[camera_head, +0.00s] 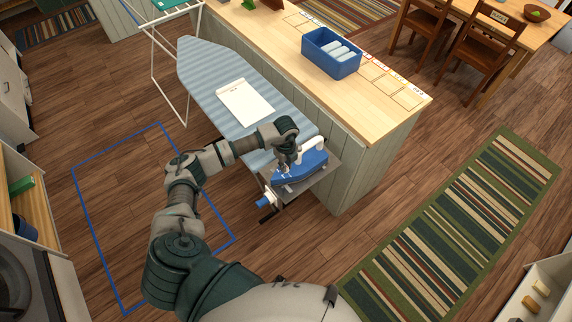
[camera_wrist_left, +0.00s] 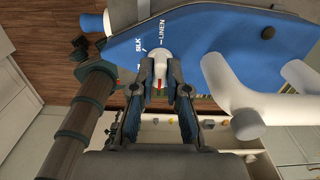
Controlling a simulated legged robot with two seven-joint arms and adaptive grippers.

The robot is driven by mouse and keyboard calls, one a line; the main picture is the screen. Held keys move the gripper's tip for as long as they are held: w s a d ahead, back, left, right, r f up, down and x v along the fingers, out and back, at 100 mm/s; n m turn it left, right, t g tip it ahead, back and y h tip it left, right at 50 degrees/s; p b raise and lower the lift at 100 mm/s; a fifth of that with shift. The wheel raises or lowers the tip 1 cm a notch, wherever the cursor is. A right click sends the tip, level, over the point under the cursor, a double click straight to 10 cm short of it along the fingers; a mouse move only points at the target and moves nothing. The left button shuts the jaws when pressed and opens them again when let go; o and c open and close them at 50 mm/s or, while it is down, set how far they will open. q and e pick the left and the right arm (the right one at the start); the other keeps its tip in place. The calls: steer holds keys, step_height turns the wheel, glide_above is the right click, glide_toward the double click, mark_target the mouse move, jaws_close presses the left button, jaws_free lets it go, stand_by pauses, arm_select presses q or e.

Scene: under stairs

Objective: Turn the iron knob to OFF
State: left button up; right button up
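The blue iron (camera_head: 300,168) with a white handle sits on the metal rest at the near end of the ironing board; its blue body also shows in the left wrist view (camera_wrist_left: 215,40). Its white knob (camera_wrist_left: 160,62) carries a red mark, with SILK and LINEN lettering on the dial beyond it. My left gripper (camera_head: 286,164) points down at the iron. In the left wrist view its two fingers (camera_wrist_left: 160,78) stand on both sides of the knob and appear to touch it. The OFF lettering cannot be read. My right gripper is not in view.
The iron's white handle (camera_wrist_left: 235,85) stands close to the right finger. The striped ironing board (camera_head: 205,62) holds a clipboard (camera_head: 245,102). A wooden counter (camera_head: 390,110) with a blue bin (camera_head: 318,58) runs alongside. Floor at right has a striped rug (camera_head: 450,240).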

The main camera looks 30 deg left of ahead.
arm_select(q)
steer(key=o, duration=0.3)
steer(key=shift+r, duration=0.15)
step_height(320, 180, up, 12)
steer(key=shift+f, duration=0.2)
steer(key=shift+a, duration=0.1)
stand_by(0.4)
